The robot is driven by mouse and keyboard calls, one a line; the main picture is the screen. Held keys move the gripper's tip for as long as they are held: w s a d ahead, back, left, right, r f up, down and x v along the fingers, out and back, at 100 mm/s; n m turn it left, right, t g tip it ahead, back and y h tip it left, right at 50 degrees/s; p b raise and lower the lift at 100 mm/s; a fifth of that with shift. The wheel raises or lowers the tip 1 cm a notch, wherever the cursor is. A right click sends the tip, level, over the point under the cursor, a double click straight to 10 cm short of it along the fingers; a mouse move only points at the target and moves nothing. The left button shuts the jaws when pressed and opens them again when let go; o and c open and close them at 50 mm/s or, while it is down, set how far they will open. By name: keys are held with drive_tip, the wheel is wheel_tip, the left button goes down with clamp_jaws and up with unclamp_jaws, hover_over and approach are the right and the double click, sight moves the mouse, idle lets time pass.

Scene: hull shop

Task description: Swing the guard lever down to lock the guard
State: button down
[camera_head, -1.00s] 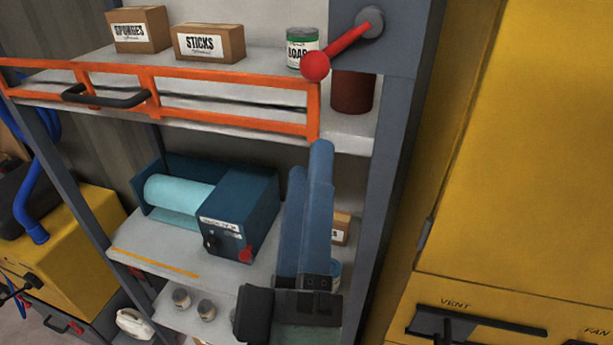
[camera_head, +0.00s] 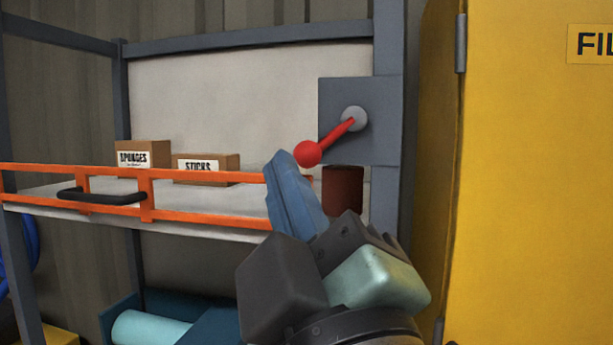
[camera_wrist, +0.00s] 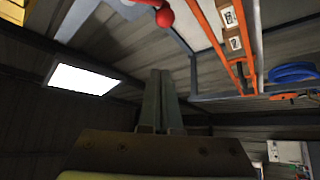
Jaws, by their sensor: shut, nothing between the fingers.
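The guard lever (camera_head: 334,140) is a red rod with a round red knob. It slants down and left from a grey pivot disc on a grey plate on the rack's right post. The orange guard (camera_head: 200,180) with a black handle (camera_head: 100,197) runs across the front of the upper shelf. My gripper (camera_head: 281,158) is shut and empty, its blue fingers pointing up just left of and below the knob. I cannot tell whether they touch. In the wrist view, the knob (camera_wrist: 165,17) lies beyond my shut fingertips (camera_wrist: 160,72), and the guard (camera_wrist: 222,45) is to the right.
Boxes marked SPONGES (camera_head: 144,156) and STICKS (camera_head: 205,168) stand on the upper shelf behind the guard. A dark red cylinder (camera_head: 343,190) is below the lever. A yellow cabinet (camera_head: 530,200) fills the right side. My gripper hides part of the shelf.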

sight(297, 153)
drive_tip(key=r+p+x, duration=0.1)
drive_tip(key=p+x, duration=0.5)
drive_tip(key=x, duration=0.4)
drive_tip(key=d+f, duration=0.2)
drive_tip(key=f, duration=0.1)
drive_tip(key=shift+w+d+f+p, duration=0.2)
drive_tip(key=shift+d+f+p, duration=0.05)
drive_tip(key=shift+d+p, duration=0.1)
drive_tip(key=n+b, duration=0.1)
drive_tip(key=b, duration=0.1)
drive_tip(key=f+y+b, duration=0.1)
drive_tip(key=b, duration=0.1)
drive_tip(key=shift+s+d+f+n+g+b, duration=0.15)
drive_tip(key=shift+d+f+n+g+b, duration=0.15)
drive_tip(key=shift+d+n+g+b, duration=0.1)
drive_tip(key=shift+d+b, duration=0.15)
drive_tip(key=shift+b, duration=0.3)
drive_tip(key=shift+r, duration=0.1)
